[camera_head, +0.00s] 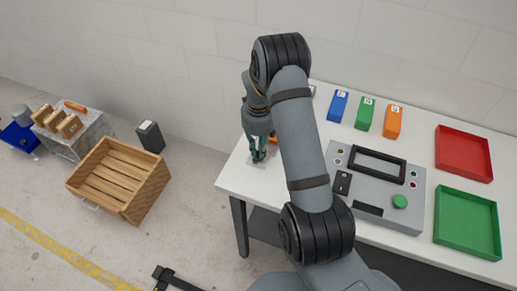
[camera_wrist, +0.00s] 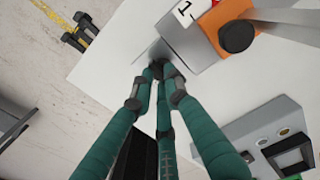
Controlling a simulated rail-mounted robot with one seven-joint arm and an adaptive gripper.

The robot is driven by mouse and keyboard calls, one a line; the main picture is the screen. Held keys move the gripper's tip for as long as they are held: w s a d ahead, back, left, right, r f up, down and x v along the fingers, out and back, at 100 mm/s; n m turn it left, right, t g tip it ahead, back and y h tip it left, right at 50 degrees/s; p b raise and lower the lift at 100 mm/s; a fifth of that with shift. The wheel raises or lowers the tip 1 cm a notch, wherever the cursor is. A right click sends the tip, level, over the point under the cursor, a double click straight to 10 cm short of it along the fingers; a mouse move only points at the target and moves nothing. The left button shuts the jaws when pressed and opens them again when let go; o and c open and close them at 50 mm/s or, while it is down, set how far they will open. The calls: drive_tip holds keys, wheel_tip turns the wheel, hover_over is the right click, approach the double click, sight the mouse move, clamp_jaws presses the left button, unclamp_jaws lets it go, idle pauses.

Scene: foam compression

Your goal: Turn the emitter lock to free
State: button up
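A grey device with a white label marked 1 (camera_wrist: 183,14), an orange block (camera_wrist: 222,27) and a round black knob (camera_wrist: 237,37) shows at the top of the wrist view. I cannot tell which part is the emitter lock. My gripper (camera_wrist: 160,72) has teal fingers whose tips come close together at the lower left end of the grey part. Whether they touch it or hold anything is hidden. In the head view my gripper (camera_head: 258,158) points down over the left end of the white table, and only a bit of orange (camera_head: 273,139) shows behind it.
A grey control panel (camera_head: 395,205) with a green button sits on the white table (camera_head: 232,178). Blue, green and orange blocks (camera_head: 365,113) stand behind it. Red (camera_head: 463,153) and green (camera_head: 467,222) trays lie right. A wooden crate (camera_head: 118,178) is on the floor left.

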clamp_jaws()
drive_tip(key=n+b, duration=0.2)
drive_tip(key=shift+f+n+b, duration=0.15)
drive_tip(key=shift+n+b, duration=0.2)
drive_tip(key=shift+n, duration=0.05)
drive_tip(key=n+b, duration=0.3)
drive_tip(key=n, duration=0.2)
drive_tip(key=shift+d, duration=0.15)
drive_tip(key=n+b, duration=0.1)
drive_tip(key=n, duration=0.4)
drive_tip(key=shift+n+b, duration=0.35)
drive_tip(key=shift+n, duration=0.05)
drive_tip(key=shift+w+d+r+n, duration=0.1)
drive_tip(key=shift+n, duration=1)
drive_tip(key=shift+w+r+n, duration=0.1)
drive_tip(key=shift+n, duration=1)
drive_tip(key=shift+b, duration=0.3)
drive_tip(key=o, duration=0.6)
unclamp_jaws()
drive_tip(key=shift+s, duration=0.1)
